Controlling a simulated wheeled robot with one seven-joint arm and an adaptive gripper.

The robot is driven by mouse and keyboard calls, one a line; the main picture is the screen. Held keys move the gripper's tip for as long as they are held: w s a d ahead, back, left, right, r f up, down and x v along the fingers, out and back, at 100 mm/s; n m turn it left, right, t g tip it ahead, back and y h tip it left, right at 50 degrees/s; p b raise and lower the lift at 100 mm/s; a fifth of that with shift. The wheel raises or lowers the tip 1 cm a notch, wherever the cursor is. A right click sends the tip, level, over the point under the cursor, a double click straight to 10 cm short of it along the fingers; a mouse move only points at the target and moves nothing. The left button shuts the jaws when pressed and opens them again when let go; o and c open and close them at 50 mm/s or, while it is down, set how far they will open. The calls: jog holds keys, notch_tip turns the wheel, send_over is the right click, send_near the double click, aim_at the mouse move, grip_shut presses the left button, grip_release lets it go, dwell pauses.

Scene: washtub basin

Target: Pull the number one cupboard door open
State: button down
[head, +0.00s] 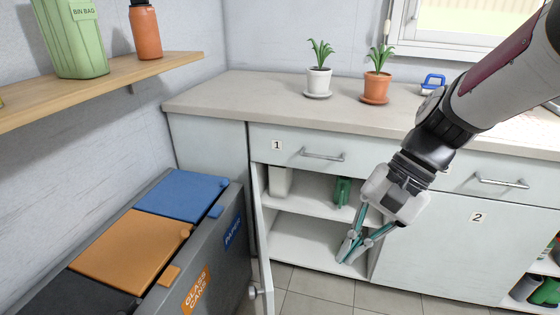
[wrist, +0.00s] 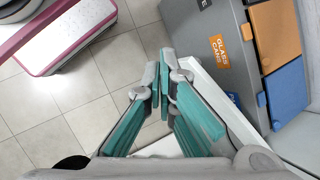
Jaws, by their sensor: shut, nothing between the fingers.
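The number one cupboard door (head: 264,250) stands wide open, swung out on its left side and seen nearly edge-on in the head view. Its knob (head: 254,292) is low, near the bin unit. Shelves with a white container (head: 280,181) and a green item (head: 342,190) show inside. My gripper (head: 350,250) is in front of the opening, right of the door, with its teal fingers closed together and empty. In the wrist view, my gripper (wrist: 164,80) is beside a white panel edge (wrist: 222,98), which looks like the door; contact cannot be told.
A grey bin unit (head: 215,255) with blue and orange lids stands close left of the door. A drawer (head: 310,150) labelled 1 is above the opening. Cupboard 2 (head: 450,240) is to the right. Potted plants stand on the worktop (head: 240,92).

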jog(key=w+d+f+m+t+y+p, duration=0.1)
jog(key=w+d+f+m+y+p, duration=0.2)
jog(key=w+f+m, duration=0.8)
jog(key=a+f+n+b, duration=0.1)
jog(key=a+f, duration=0.9)
jog(key=a, duration=0.2)
jog(key=shift+s+a+f+n, duration=0.15)
jog(key=shift+a+n, duration=0.05)
jog(key=shift+n, duration=0.1)
jog(key=shift+a, duration=0.1)
